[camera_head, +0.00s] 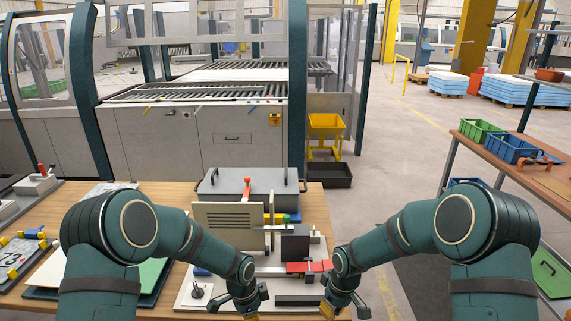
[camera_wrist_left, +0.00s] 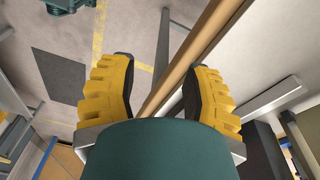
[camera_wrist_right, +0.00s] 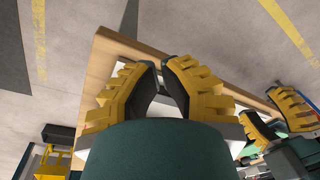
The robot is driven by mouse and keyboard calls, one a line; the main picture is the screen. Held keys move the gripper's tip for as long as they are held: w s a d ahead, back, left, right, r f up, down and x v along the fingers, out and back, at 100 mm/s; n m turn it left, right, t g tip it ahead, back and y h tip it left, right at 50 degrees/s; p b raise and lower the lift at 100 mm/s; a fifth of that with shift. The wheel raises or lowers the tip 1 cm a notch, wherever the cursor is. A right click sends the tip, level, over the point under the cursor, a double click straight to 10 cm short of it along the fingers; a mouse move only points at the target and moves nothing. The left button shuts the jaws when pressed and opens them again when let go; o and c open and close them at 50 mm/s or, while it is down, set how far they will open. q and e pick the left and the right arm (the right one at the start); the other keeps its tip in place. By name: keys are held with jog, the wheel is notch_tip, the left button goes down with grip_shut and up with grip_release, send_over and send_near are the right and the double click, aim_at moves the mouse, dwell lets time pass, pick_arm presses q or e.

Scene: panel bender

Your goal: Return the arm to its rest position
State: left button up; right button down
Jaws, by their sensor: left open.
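My left gripper (camera_head: 251,312) is low over the front of the workbench (camera_head: 318,215), partly cut off by the lower edge of the head view. In the left wrist view its yellow-padded fingers (camera_wrist_left: 160,85) stand wide apart, with nothing held between them. My right gripper (camera_head: 327,309) is at the bench's front right, beside the metal fixture. In the right wrist view its fingers (camera_wrist_right: 159,78) lean close together with a narrow gap; I see no object between them. Both arms are bent, with elbows out at each side.
A fixture with a red clamp (camera_head: 308,267) and a beige vented panel (camera_head: 228,222) stands between the arms. A grey lidded box (camera_head: 245,187) is behind it. A side table at right holds green (camera_head: 480,130) and blue bins (camera_head: 512,147). The floor between is clear.

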pick_arm(q)
jog(key=s+f+n+t+h+b, duration=0.1)
jog(key=s+f+n+b, duration=0.1)
jog(key=s+f+n, duration=0.4)
jog(key=s+a+f+n+t+h+b, duration=0.1)
jog(key=s+f+n+b, duration=0.2)
jog(key=s+n, duration=0.8)
notch_tip(320, 180, down, 3)
jog(key=shift+s+a+r, duration=0.1)
jog(key=shift+s+a, duration=0.15)
pick_arm(e)
jog(key=s+a+f+m+t+y, duration=0.1)
jog(key=s+a+f+m+y, duration=0.1)
jog(key=s+f+m, duration=0.7)
jog(key=s+f, duration=0.5)
jog(key=s, duration=0.3)
jog(key=shift+s+a+m+t+y, duration=0.15)
jog(key=shift+s+m+t+y, duration=0.15)
jog(key=shift+s+t, duration=0.1)
